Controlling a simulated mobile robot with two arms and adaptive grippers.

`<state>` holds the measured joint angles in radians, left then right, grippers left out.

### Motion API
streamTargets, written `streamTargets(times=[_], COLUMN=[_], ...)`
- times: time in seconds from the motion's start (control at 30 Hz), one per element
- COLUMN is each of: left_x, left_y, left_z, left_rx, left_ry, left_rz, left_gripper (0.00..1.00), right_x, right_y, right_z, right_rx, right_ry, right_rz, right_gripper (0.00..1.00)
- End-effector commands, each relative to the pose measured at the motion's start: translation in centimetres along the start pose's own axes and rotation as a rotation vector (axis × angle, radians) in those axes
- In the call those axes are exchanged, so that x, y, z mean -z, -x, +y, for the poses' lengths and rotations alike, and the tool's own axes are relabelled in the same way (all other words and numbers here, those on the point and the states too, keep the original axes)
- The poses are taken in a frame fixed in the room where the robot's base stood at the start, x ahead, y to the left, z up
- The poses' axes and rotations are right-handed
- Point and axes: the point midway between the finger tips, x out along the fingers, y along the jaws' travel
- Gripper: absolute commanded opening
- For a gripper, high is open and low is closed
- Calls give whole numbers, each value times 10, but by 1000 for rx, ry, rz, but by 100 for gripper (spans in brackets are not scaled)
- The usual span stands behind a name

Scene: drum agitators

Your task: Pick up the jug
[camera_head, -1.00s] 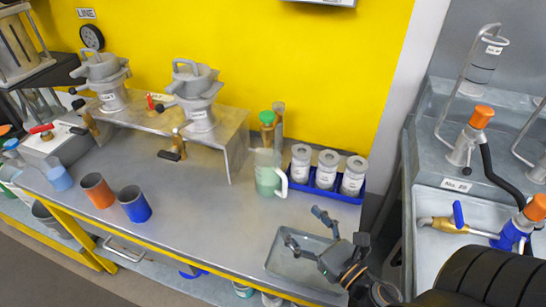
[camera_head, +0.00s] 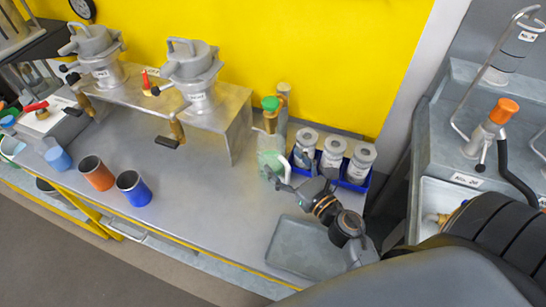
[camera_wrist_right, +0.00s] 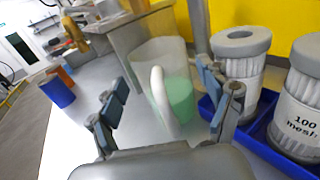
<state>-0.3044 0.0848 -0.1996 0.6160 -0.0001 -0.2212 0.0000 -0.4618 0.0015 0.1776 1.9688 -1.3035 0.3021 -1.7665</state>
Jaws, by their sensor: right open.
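The jug (camera_head: 268,147) is translucent with green contents and stands upright on the metal bench. In the right wrist view, the jug (camera_wrist_right: 180,55) faces me with its white handle (camera_wrist_right: 158,98) toward my gripper. My right gripper (camera_head: 287,166) is beside the jug on its handle side. In the wrist view, its open fingers (camera_wrist_right: 165,82) spread to either side of the handle, with nothing gripped. In the head view, the gripper partly hides the handle. My left gripper is in neither view.
A blue tray (camera_head: 352,184) with white mesh canisters (camera_head: 333,150) stands close to the right of the jug. A green-capped dispenser (camera_head: 271,108) is just behind it. A shallow grey tray (camera_head: 287,252) lies in front. Orange (camera_head: 98,175) and blue (camera_head: 134,190) cups stand left.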

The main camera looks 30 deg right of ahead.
Motion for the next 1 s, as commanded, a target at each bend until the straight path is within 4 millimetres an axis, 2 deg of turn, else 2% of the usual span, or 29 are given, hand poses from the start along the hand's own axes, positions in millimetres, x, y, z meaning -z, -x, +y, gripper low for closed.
streamTargets(times=[0.17, 0.27, 0.4, 0.7, 1.0], left_x=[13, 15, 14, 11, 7], left_y=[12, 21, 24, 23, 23], left_z=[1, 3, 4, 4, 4], left_rx=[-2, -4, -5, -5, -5], left_ry=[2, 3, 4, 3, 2], left_rz=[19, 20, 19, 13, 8], left_gripper=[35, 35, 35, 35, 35], right_x=[-5, -8, -5, -2, -2], right_y=[-17, -34, -50, -54, -54], right_z=[1, 1, 1, 1, 1], right_rx=[0, 0, 0, 0, 0], right_ry=[-1, -2, -1, 0, 0], right_rz=[-1, -2, -1, 1, 1], right_gripper=[79, 79, 79, 79, 18])
